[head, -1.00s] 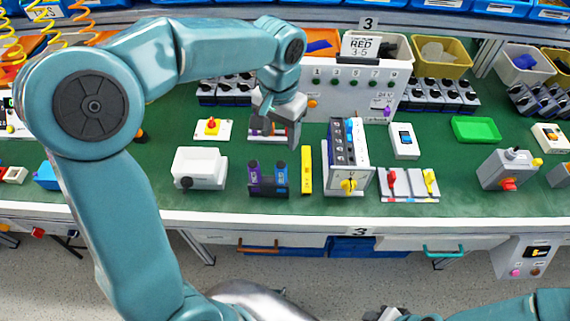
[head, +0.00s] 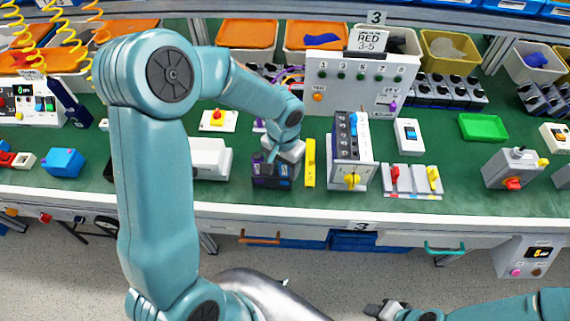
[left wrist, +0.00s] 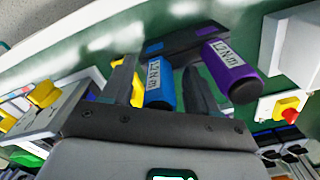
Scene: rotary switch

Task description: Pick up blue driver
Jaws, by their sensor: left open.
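The blue driver (left wrist: 159,85) has a white label and stands in a dark holder (left wrist: 190,38) in the left wrist view. A purple driver (left wrist: 230,68) stands beside it in the same holder. My left gripper (left wrist: 160,85) is open, with one finger on each side of the blue driver; contact is not clear.
A yellow bar (head: 310,163) stands close to the right of the holder. A white box (head: 211,158) is to its left, partly behind my arm. A grey switch unit (head: 352,150) is further right. A large grey panel (head: 355,82) stands behind.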

